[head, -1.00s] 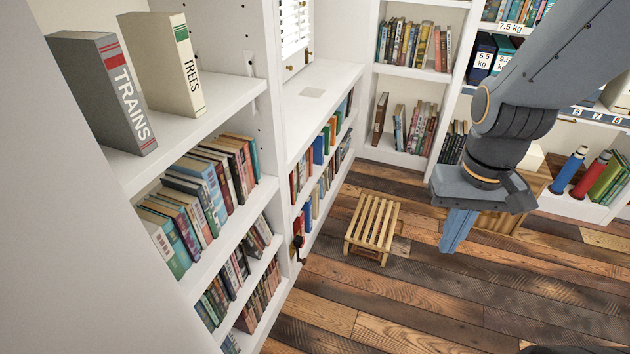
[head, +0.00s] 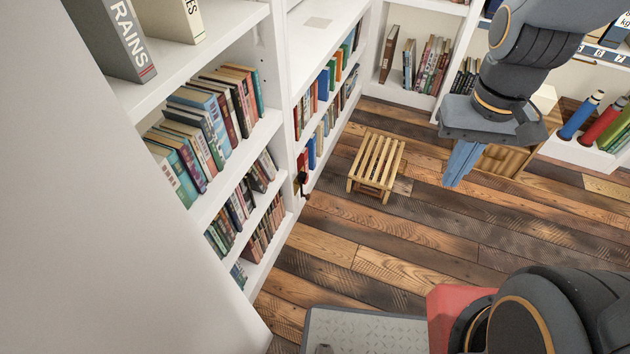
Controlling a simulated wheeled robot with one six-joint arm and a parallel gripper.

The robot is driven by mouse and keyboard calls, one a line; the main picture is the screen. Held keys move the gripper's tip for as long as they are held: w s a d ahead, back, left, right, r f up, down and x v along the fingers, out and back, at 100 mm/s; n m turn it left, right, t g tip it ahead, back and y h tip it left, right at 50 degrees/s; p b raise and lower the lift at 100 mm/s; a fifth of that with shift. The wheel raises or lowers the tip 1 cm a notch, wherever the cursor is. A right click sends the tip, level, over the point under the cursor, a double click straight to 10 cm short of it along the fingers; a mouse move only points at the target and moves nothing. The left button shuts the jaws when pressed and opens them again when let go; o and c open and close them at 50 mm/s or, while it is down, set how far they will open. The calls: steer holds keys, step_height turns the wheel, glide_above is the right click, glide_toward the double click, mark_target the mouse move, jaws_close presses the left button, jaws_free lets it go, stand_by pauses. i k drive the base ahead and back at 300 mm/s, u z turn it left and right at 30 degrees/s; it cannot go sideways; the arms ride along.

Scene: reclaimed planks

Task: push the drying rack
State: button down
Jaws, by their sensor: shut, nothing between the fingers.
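The drying rack (head: 377,162) is a low wooden slatted stand on the plank floor, near the corner of the bookshelves. It stands upright beside the left shelf, with floor showing between them. My gripper (head: 456,180) hangs to the right of the rack in the picture, with its blue fingers together and pointing down. It is shut and empty, and I see a gap between it and the rack.
A white bookshelf (head: 285,110) full of books runs along the left. A wooden box (head: 512,150) stands behind my gripper. The plank floor (head: 400,255) in front of the rack is clear.

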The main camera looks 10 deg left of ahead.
mark_target(352, 177)
steer(key=u, duration=0.25)
steer(key=k, duration=0.3)
steer(key=z, duration=0.95)
steer(key=i, duration=1.4)
steer(key=u, duration=0.35)
